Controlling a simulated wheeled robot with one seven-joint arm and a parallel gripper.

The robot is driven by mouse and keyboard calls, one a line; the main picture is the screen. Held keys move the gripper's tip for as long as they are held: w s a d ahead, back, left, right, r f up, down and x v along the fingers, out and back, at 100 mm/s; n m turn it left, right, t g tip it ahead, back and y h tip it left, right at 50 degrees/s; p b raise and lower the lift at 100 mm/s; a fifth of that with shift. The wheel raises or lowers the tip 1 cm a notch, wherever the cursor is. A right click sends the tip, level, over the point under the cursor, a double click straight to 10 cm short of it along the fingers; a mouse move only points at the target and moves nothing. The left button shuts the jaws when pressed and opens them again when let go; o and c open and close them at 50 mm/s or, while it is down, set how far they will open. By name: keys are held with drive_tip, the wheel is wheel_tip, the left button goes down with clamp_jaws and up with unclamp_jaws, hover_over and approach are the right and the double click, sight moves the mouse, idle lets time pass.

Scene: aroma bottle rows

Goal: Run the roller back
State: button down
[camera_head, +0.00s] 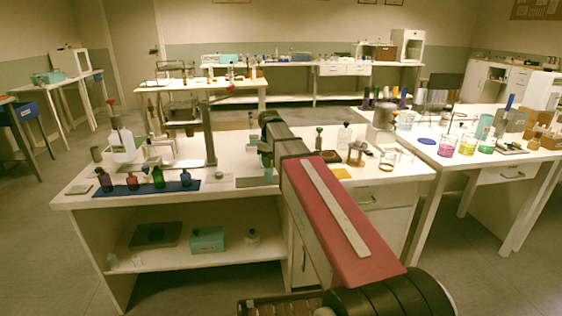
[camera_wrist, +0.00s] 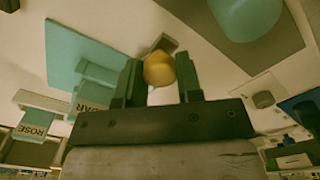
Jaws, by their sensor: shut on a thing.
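In the wrist view my gripper (camera_wrist: 160,82) has its two dark fingers closed around a yellow-orange rounded piece (camera_wrist: 158,68). Its near end faces the camera. I cannot tell for sure whether this piece is the roller or its knob. It seems to lie close over the pale worktop. In the head view my arm reaches over the middle of the white bench (camera_head: 232,166), and the fingers and the held piece are hidden behind the arm.
Several small dark bottles (camera_head: 132,181) stand on a blue mat (camera_head: 150,189) at the bench's left front. In the wrist view, a ROSE label (camera_wrist: 33,128), a teal block (camera_wrist: 80,50) and a teal round thing (camera_wrist: 245,15) flank the gripper. A stand (camera_head: 209,130) rises left of my arm.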

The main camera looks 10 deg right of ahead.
drive_tip(key=shift+a, duration=0.45)
drive_tip(key=c, duration=0.8)
unclamp_jaws()
drive_tip(key=shift+a, duration=0.1)
drive_tip(key=shift+r, duration=0.1)
wheel_tip(320, 180, up, 11)
drive_tip(key=shift+f, duration=0.2)
